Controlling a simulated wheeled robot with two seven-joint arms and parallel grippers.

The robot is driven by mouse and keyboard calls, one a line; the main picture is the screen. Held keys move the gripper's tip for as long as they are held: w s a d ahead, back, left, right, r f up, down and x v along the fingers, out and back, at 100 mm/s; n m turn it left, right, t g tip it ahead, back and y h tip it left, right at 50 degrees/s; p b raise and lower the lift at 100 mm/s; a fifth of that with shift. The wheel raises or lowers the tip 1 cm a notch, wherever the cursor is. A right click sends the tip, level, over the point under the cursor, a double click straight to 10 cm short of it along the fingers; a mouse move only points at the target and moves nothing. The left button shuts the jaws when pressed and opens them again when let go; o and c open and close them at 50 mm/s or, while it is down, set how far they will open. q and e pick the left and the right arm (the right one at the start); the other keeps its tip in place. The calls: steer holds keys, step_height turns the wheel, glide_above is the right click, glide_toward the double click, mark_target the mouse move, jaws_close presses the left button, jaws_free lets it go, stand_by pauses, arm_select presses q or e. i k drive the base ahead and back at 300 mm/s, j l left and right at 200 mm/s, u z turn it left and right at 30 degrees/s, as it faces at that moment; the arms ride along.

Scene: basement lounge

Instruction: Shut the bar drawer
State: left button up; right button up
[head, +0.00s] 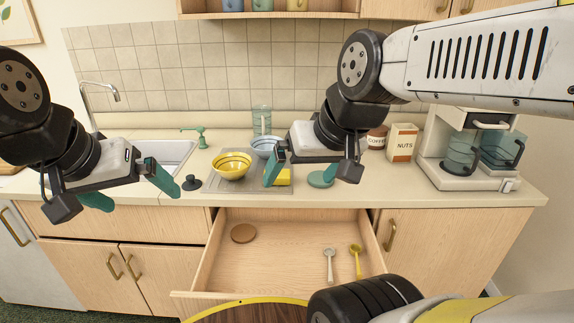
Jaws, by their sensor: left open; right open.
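The bar drawer (288,249) is pulled out below the counter, in the middle of the head view. Inside it lie a round brown disc (243,233), a grey spoon (330,265) and a yellow spoon (356,261). The drawer's front panel shows only as its top edge; its handle is hidden. My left gripper (132,193) is open and empty over the counter's front edge, left of the drawer. My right gripper (310,172) is open above the counter, in front of the bowls and behind the drawer in the picture.
The counter (435,193) holds a yellow bowl (232,166), a blue bowl (265,147), a black stopper (191,183), a nuts box (402,142) and a coffee maker (462,150). A round yellow-rimmed top (250,313) stands close before the drawer. Closed cabinet doors flank the drawer.

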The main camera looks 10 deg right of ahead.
mark_target(286, 257)
steer(key=k+l, duration=0.4)
steer(key=l, duration=0.2)
steer(key=k+u, duration=0.3)
steer(key=k+j+u, duration=0.15)
steer(key=u, duration=0.2)
steer(key=k, duration=0.05)
